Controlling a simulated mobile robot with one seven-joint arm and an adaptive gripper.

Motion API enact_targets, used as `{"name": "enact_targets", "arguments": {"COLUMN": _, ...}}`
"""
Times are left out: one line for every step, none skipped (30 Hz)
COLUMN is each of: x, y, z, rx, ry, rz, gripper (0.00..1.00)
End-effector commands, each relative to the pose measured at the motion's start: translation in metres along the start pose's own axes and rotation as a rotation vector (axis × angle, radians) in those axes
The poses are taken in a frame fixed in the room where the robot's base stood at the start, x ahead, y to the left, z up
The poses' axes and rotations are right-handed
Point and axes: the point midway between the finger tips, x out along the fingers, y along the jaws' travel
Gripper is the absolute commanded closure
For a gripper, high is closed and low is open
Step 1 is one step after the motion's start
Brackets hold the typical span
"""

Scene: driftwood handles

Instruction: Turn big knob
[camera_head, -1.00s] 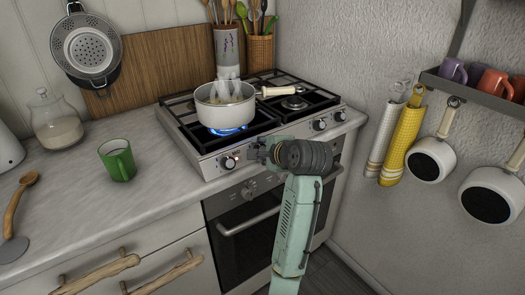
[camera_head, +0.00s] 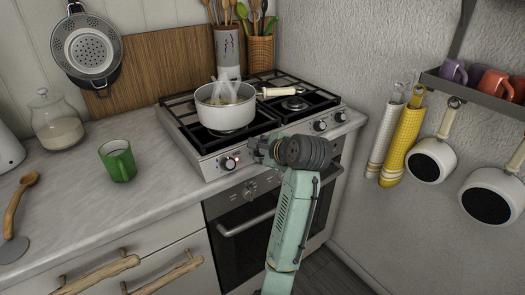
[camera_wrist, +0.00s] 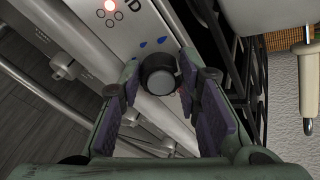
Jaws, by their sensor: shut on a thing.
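In the wrist view a dark round stove knob with a grey face (camera_wrist: 160,76) sits on the light front panel, between the purple-padded fingers of my gripper (camera_wrist: 157,88). The gripper is shut on this knob. In the head view my gripper (camera_head: 257,150) is at the stove's front panel, and it hides the held knob. Another panel knob (camera_head: 229,163) is to its left beside a red light. Two more knobs (camera_head: 319,125) (camera_head: 340,117) are on the right of the panel. No flame shows under the pot.
A steaming white pot (camera_head: 225,115) stands on the front left burner of the stove, its handle pointing right. The oven handle (camera_head: 250,222) is below the panel. A green mug (camera_head: 117,160) is on the counter to the left. Pans and cloths hang on the right wall.

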Motion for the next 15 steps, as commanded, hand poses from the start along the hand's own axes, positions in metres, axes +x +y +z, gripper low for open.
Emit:
{"name": "enact_targets", "arguments": {"x": -0.0004, "y": -0.0007, "z": -0.0007, "rx": 0.002, "ry": 0.001, "rz": -0.002, "gripper": 0.97}}
{"name": "enact_targets", "arguments": {"x": -0.0004, "y": -0.0008, "z": -0.0007, "rx": 0.002, "ry": 0.001, "rz": -0.002, "gripper": 0.97}}
{"name": "enact_targets", "arguments": {"x": -0.0004, "y": -0.0007, "z": -0.0007, "rx": 0.002, "ry": 0.001, "rz": -0.002, "gripper": 0.67}}
{"name": "enact_targets", "arguments": {"x": -0.0004, "y": -0.0007, "z": -0.0007, "rx": 0.002, "ry": 0.001, "rz": -0.002, "gripper": 0.65}}
{"name": "enact_targets", "arguments": {"x": -0.0004, "y": -0.0007, "z": -0.0007, "rx": 0.002, "ry": 0.001, "rz": -0.002, "gripper": 0.63}}
{"name": "enact_targets", "arguments": {"x": -0.0004, "y": -0.0006, "z": -0.0007, "rx": 0.002, "ry": 0.001, "rz": -0.002, "gripper": 0.60}}
{"name": "enact_targets", "arguments": {"x": -0.0003, "y": -0.0006, "z": -0.0006, "rx": 0.001, "ry": 0.001, "rz": -0.002, "gripper": 0.58}}
{"name": "enact_targets", "arguments": {"x": -0.0003, "y": -0.0005, "z": -0.0006, "rx": 0.001, "ry": 0.001, "rz": -0.002, "gripper": 0.56}}
{"name": "enact_targets", "arguments": {"x": -0.0003, "y": -0.0005, "z": -0.0005, "rx": 0.001, "ry": 0.001, "rz": -0.002, "gripper": 0.53}}
{"name": "enact_targets", "arguments": {"x": -0.0002, "y": -0.0004, "z": -0.0004, "rx": 0.001, "ry": 0.001, "rz": -0.001, "gripper": 0.51}}
{"name": "enact_targets", "arguments": {"x": -0.0002, "y": -0.0004, "z": -0.0004, "rx": 0.001, "ry": 0.001, "rz": -0.001, "gripper": 0.49}}
{"name": "enact_targets", "arguments": {"x": -0.0002, "y": -0.0003, "z": -0.0004, "rx": 0.000, "ry": 0.001, "rz": -0.001, "gripper": 0.49}}
{"name": "enact_targets", "arguments": {"x": -0.0002, "y": -0.0002, "z": -0.0004, "rx": 0.000, "ry": 0.000, "rz": -0.001, "gripper": 0.49}}
{"name": "enact_targets", "arguments": {"x": -0.0001, "y": -0.0002, "z": -0.0003, "rx": 0.000, "ry": 0.000, "rz": -0.001, "gripper": 0.49}}
{"name": "enact_targets", "arguments": {"x": -0.0001, "y": -0.0001, "z": -0.0003, "rx": 0.000, "ry": 0.000, "rz": -0.001, "gripper": 0.49}}
